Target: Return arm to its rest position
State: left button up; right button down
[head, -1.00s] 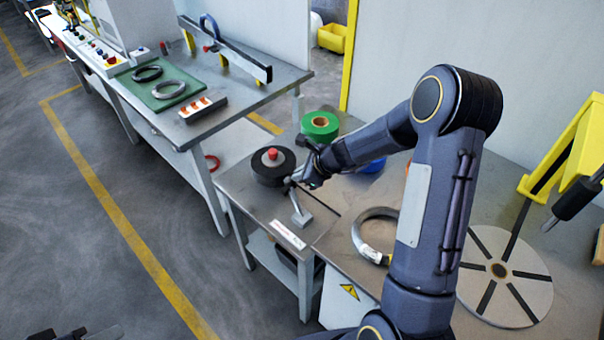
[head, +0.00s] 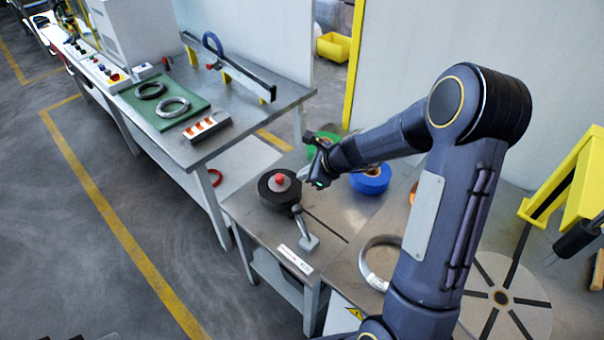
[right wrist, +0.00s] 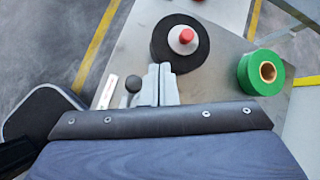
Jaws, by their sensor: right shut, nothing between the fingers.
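My right arm reaches across the head view from the lower right. Its gripper (head: 317,176) is shut and empty, above the bench and to the right of the black tape roll (head: 268,198) with the red knob (head: 280,180). In the right wrist view the closed grey fingers (right wrist: 160,72) show just below the black roll in the picture. A small lever (head: 305,232) with a dark ball knob stands on the bench in front of the gripper, apart from it in the head view. My left gripper is not clearly visible.
A green roll (head: 318,137), partly behind my right gripper, and a blue roll (head: 371,182) stand on the bench. A grey coil (head: 371,280) and a round slotted plate (head: 530,312) lie nearer. A yellow frame (head: 560,185) rises at right. Another table holds a green mat (head: 150,117).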

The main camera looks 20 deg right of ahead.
jog(key=shift+s, duration=0.1)
dwell(0.3)
jog(key=s+a+r+n+y+b, duration=0.2)
jog(key=s+a+r+n, duration=0.3)
jog(key=s+r+n, duration=0.65)
jog(key=s+a+f+n+h+b, duration=0.1)
jog(key=s+n, duration=0.5)
jog(key=s, duration=0.3)
jog(key=s+f+n+g+h+b, duration=0.1)
jog(key=s+f+n, duration=0.1)
jog(key=s+n, duration=0.4)
jog(key=s, duration=0.3)
jog(key=shift+a+h, duration=0.3)
jog(key=shift+a, duration=0.05)
